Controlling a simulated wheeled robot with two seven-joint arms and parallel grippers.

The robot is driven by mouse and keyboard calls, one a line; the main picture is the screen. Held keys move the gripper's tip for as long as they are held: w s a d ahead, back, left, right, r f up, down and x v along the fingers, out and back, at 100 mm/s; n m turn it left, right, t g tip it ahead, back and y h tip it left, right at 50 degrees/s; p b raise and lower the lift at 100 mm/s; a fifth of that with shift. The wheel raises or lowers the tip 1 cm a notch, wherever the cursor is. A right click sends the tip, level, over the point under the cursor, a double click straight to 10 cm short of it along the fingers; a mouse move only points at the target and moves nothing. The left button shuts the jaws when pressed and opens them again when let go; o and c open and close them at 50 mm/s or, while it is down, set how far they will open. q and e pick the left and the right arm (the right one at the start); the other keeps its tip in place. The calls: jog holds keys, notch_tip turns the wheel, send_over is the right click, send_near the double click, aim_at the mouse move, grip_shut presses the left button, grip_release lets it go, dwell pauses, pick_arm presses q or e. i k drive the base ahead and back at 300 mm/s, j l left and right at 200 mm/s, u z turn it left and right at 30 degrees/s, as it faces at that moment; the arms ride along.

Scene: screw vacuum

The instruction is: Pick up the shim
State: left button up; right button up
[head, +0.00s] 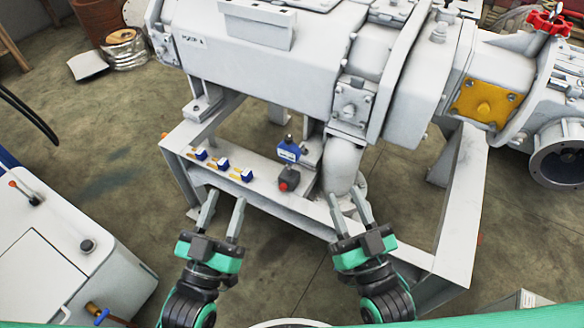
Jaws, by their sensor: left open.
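I cannot tell for sure which thing is the shim; no plain loose shim stands out in the head view. My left gripper (222,208) is open and empty, its two fingers apart, in front of the pump frame's front beam. My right gripper (346,200) also has its fingers apart with nothing visible between them, in front of the frame below the grey pipe elbow (342,165). Several small blue and yellow fittings (221,163) sit in a row on the frame's beam. Right of them are a blue device (289,150) and a dark part with a red knob (289,178).
A large grey screw vacuum pump (265,65) rests on a grey metal frame (462,205) ahead of me. Concrete floor (80,140) is open at the left. A yellow plate (487,102) is on the pump's right.

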aim_at(246, 175)
jog(key=i+j, duration=0.35)
jog(key=j, duration=0.15)
jog(key=i+j, duration=0.3)
jog(key=j, duration=0.2)
